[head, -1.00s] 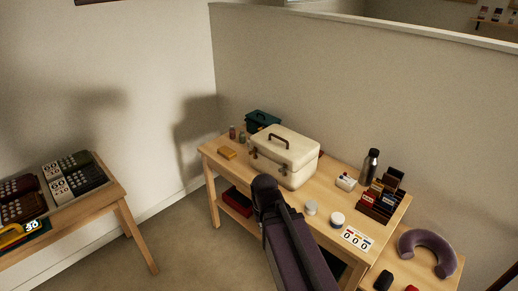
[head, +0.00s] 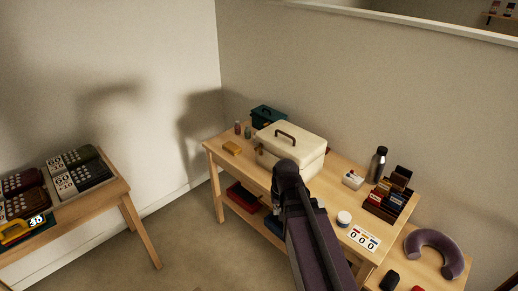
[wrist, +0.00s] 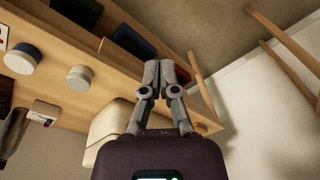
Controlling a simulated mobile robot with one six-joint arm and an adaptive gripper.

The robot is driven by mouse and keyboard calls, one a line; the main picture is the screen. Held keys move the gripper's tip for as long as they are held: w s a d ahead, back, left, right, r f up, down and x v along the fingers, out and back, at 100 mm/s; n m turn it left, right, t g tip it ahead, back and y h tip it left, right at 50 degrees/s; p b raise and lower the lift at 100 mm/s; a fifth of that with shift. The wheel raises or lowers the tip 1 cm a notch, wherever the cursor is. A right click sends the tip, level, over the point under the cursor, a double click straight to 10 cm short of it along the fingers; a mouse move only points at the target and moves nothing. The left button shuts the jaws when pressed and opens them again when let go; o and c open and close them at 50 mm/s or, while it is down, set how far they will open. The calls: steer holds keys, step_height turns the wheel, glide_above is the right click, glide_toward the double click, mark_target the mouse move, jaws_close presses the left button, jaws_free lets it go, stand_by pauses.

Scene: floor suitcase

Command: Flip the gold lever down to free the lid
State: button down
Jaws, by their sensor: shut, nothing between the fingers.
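A cream case (head: 305,146) with a brown top handle (head: 285,134) stands on the wooden table, lid down. A small dark metal latch (head: 260,147) shows at the left of its front face. I cannot make out the gold lever; my arm covers part of the front face in the head view. In the wrist view the case (wrist: 107,125) shows at lower left, partly behind my gripper. My gripper (wrist: 158,66) is shut and empty, its fingertips together, in front of the case. I cannot tell whether it touches the case.
A number card (head: 363,238) lies near the front edge. A display table (head: 100,215) is at left.

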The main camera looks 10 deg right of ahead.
steer(key=w+d+r+m+t+y, duration=0.1)
steer(key=w+d+r+m+t, duration=0.1)
steer(key=w, duration=0.9)
steer(key=w+d+r+m+t+y, duration=0.1)
steer(key=w+m, duration=0.3)
steer(key=w, duration=0.6)
steer(key=w+d+r+m+t+y, duration=0.2)
steer(key=w+d+r+m+t, duration=0.1)
steer(key=w, duration=0.8)
steer(key=shift+w+m+t+p, duration=0.3)
steer(key=shift+w+m+t, duration=0.1)
steer(key=shift+m, duration=0.1)
steer(key=shift+f, duration=0.1)
steer(key=b, duration=1)
glide_toward(258, 149)
steer(key=x, duration=0.8)
steer(key=shift+a, duration=0.2)
steer(key=shift+s, duration=0.1)
steer(key=shift+d, duration=0.15)
